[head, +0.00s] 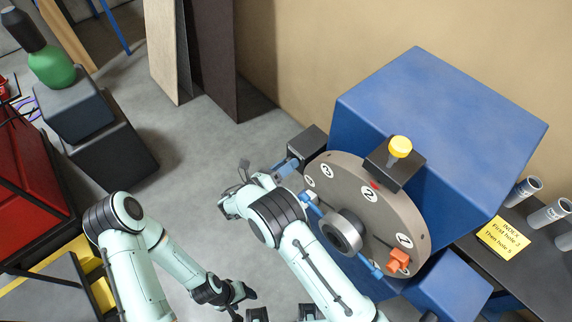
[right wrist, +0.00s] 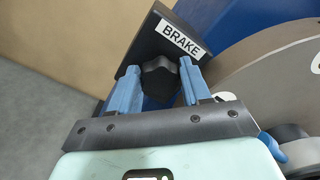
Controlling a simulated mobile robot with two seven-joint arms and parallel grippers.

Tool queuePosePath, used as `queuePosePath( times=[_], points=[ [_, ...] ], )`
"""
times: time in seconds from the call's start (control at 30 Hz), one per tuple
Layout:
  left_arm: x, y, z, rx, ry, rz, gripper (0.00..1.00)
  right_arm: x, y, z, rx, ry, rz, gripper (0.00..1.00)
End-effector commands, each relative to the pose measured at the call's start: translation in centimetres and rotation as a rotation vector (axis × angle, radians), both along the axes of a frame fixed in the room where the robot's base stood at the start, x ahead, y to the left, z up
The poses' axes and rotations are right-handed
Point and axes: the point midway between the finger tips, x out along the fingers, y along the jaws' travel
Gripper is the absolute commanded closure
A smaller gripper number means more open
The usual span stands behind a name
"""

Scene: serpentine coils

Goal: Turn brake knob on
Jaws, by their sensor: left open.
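The brake box (head: 308,142) is a dark block at the left edge of the large round grey disc. In the right wrist view, its white BRAKE label (right wrist: 180,35) is readable. The black lobed brake knob (right wrist: 159,78) sits on the face below the label. My right gripper (right wrist: 160,88) has its two blue fingers on either side of the knob, which fills the gap between them. In the head view, my right gripper (head: 286,168) is beside the box, and the knob is hidden there. My left gripper (head: 243,297) is open, low in the picture, away from the box.
The grey disc (head: 345,185) with numbered labels and a central hub (head: 342,232) stands before a blue housing (head: 430,130). A yellow knob (head: 399,147) sits on a black block at its top. An orange piece (head: 398,260) is at lower right.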

Motion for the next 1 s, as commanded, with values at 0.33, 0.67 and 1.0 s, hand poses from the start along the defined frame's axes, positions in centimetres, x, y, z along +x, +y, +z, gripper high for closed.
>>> queuePosePath(
  times=[0.33,0.67,1.0],
  points=[
    [-0.1,0.0,-0.1,0.000,0.001,0.000,0.36,0.0,0.0,0.0,0.007,-0.010,0.000,0.87],
    [-1.0,0.0,-1.6,0.001,0.011,0.000,0.36,-0.1,0.0,-0.1,0.095,-0.132,0.001,0.87],
    [-2.4,0.0,-4.3,0.000,0.027,0.000,0.36,-0.2,0.0,-0.2,0.278,-0.383,0.001,0.87]
  ],
)
